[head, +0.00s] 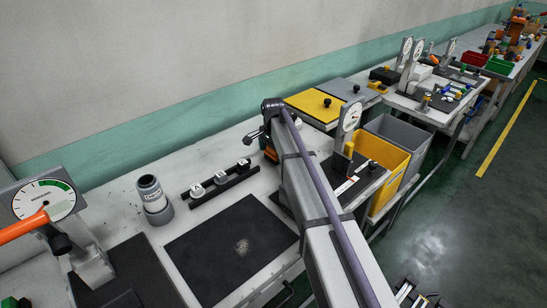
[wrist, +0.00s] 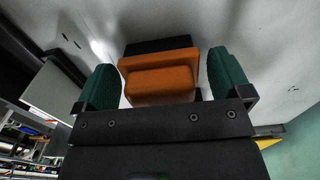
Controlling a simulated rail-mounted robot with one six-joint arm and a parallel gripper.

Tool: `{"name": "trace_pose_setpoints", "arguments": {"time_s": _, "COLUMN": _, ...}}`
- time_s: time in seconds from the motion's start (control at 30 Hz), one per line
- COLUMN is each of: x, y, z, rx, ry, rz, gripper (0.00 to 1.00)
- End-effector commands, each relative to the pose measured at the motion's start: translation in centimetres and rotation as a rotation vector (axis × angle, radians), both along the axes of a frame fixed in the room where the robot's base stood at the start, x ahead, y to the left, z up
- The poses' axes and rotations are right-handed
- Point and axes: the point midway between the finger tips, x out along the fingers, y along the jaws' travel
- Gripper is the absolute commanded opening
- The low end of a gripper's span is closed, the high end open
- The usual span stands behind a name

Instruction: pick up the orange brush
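The orange brush (wrist: 158,78) is a blocky orange piece with a black part behind it, in the middle of the wrist view. My gripper (wrist: 165,85) has its two green fingers on either side of the brush, with narrow gaps at both sides, so it is open. In the head view a small orange patch (head: 270,153) shows beside my wrist, mostly hidden by my arm. My fingertips are hidden there.
A black rail with several white-topped pieces (head: 221,179), a grey cylinder (head: 153,194) and a black mat (head: 231,248) lie left of my arm. A yellow panel (head: 315,106), a dial gauge (head: 349,117) and a yellow bin (head: 383,160) are to the right.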

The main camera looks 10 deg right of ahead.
Motion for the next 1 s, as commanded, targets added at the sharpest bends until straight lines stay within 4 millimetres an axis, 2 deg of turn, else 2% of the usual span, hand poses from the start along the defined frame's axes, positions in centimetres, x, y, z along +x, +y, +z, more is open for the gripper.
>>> {"name": "trace_pose_setpoints", "arguments": {"time_s": 0.07, "x": 0.0, "y": 0.0, "z": 0.0, "rx": 0.0, "ry": 0.0, "rz": 0.0, "gripper": 0.89}}
{"name": "trace_pose_setpoints", "arguments": {"time_s": 0.5, "x": 0.0, "y": 0.0, "z": 0.0, "rx": 0.0, "ry": 0.0, "rz": 0.0, "gripper": 0.46}}
{"name": "trace_pose_setpoints", "arguments": {"time_s": 0.67, "x": 0.0, "y": 0.0, "z": 0.1, "rx": 0.0, "ry": 0.0, "rz": 0.0, "gripper": 0.46}}
{"name": "trace_pose_setpoints", "arguments": {"time_s": 0.77, "x": 0.0, "y": 0.0, "z": 0.8, "rx": 0.0, "ry": 0.0, "rz": 0.0, "gripper": 0.46}}
{"name": "trace_pose_setpoints", "arguments": {"time_s": 0.87, "x": 0.0, "y": 0.0, "z": 2.6, "rx": 0.0, "ry": 0.0, "rz": 0.0, "gripper": 0.46}}
{"name": "trace_pose_setpoints", "arguments": {"time_s": 1.0, "x": 0.0, "y": 0.0, "z": 6.1, "rx": 0.0, "ry": 0.0, "rz": 0.0, "gripper": 0.46}}
